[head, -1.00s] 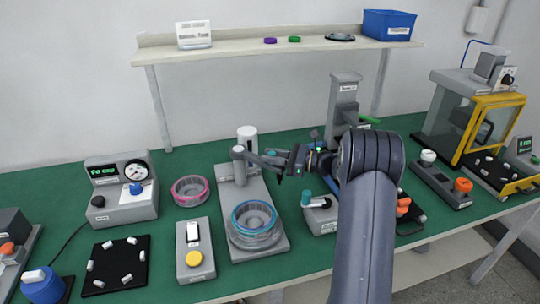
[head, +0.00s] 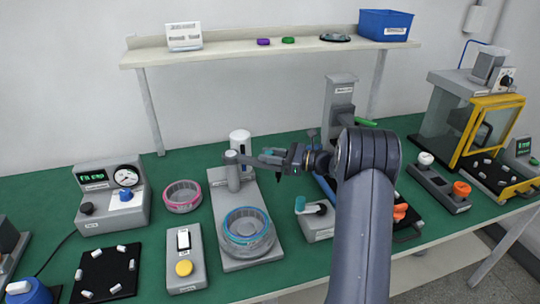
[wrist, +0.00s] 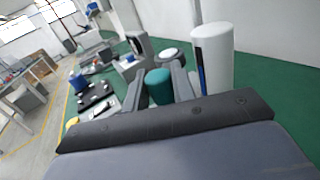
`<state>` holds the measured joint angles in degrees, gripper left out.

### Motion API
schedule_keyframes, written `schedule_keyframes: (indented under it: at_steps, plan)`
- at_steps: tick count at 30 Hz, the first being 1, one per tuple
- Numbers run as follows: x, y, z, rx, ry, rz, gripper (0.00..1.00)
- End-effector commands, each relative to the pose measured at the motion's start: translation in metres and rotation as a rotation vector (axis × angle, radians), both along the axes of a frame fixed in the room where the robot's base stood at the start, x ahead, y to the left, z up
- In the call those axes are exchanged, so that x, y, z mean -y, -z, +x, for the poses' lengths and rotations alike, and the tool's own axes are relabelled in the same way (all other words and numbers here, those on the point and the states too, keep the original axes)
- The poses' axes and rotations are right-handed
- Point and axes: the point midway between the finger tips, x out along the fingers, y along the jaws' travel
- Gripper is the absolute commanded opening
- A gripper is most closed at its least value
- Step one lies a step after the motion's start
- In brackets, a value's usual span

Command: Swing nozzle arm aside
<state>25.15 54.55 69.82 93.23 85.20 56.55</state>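The nozzle arm (head: 254,160) is a grey bar on a post (head: 232,172) at the back of a grey fixture (head: 250,262). It reaches to the right, behind a round metal hub (head: 246,236) with a blue ring, and is not over the hub. My gripper (head: 281,160) is at the arm's free end. In the wrist view a teal knob (wrist: 158,86) sits between my gripper's two fingers (wrist: 160,88), which look closed against its sides. The nozzle tip is too small to make out.
A white cylinder (head: 240,142) stands just behind the post, and near my fingers in the wrist view (wrist: 212,60). A pink-ringed part (head: 182,197) lies to the left. A grey box with a teal handle (head: 315,220) and a tall press (head: 340,105) stand to the right.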

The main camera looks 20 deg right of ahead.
Motion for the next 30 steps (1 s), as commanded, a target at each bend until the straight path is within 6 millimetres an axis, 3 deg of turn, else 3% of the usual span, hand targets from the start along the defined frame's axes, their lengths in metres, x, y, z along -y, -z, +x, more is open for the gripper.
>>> schedule_keyframes:
  at_steps: [8,17,30]
  plan:
    - [0.001,-0.002,0.001,0.004,0.006,0.0,0.45]
    - [0.004,-0.001,-0.001,0.003,0.005,-0.001,0.45]
    - [0.072,0.0,-0.041,0.004,0.008,-0.001,0.45]
